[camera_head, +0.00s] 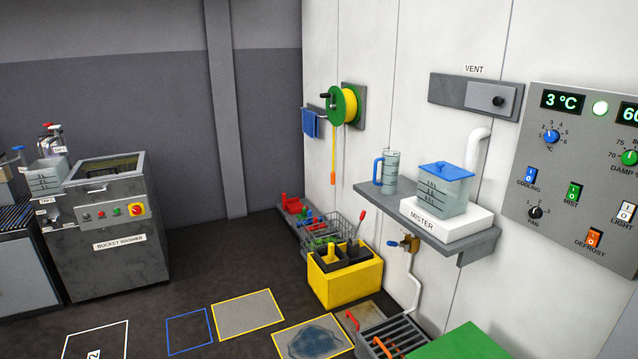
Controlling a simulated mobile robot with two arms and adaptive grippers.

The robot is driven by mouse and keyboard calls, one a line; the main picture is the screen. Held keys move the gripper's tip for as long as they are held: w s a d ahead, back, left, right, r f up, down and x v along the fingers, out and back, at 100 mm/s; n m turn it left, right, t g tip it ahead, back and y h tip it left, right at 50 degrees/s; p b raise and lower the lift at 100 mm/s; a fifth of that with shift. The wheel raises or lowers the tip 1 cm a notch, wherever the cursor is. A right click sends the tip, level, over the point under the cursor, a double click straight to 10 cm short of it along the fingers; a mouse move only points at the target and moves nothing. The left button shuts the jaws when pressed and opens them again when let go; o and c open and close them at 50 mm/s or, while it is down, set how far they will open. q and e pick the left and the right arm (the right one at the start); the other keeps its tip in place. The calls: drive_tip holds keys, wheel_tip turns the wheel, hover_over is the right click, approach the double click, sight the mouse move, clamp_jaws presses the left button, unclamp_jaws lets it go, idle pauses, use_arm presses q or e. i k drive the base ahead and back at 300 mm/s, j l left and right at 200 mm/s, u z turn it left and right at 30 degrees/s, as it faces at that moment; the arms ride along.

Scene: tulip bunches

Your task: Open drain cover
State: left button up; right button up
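A dark slatted floor grate (402,331), which looks like the drain cover, lies at the bottom of the head view, below the wall shelf. It looks flat, with its bars in place. A red handle-like piece (352,320) stands at its left edge, and an orange one (382,348) rises near its front. The grate's near part is cut off by the picture's lower edge, and a green surface covers its right side. I cannot tell how the handles are joined to it. Neither of my grippers is in view.
A yellow caddy (345,284) stands behind the grate. A wet-looking yellow-outlined floor patch (312,339) lies to its left. A green flat-topped thing (465,343) is close on the right. The grey shelf (440,232) juts out above, with a white pipe (414,275) below it.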

sight(358, 318)
drive_tip(key=i+j+u, duration=0.2)
drive_tip(key=i+u, duration=0.25)
drive_tip(key=i, duration=0.35)
drive_tip(key=i+l+u, duration=0.1)
drive_tip(key=i+u, duration=0.3)
drive_tip(key=i, duration=0.4)
drive_tip(key=i+l+z, duration=0.1)
drive_tip(key=i+z, duration=0.35)
drive_tip(key=i+j+z, duration=0.15)
drive_tip(key=i+z, duration=0.25)
drive_tip(key=i, duration=0.15)
drive_tip(key=i+j+z, duration=0.25)
drive_tip(key=i+z, duration=0.2)
drive_tip(key=i, duration=0.1)
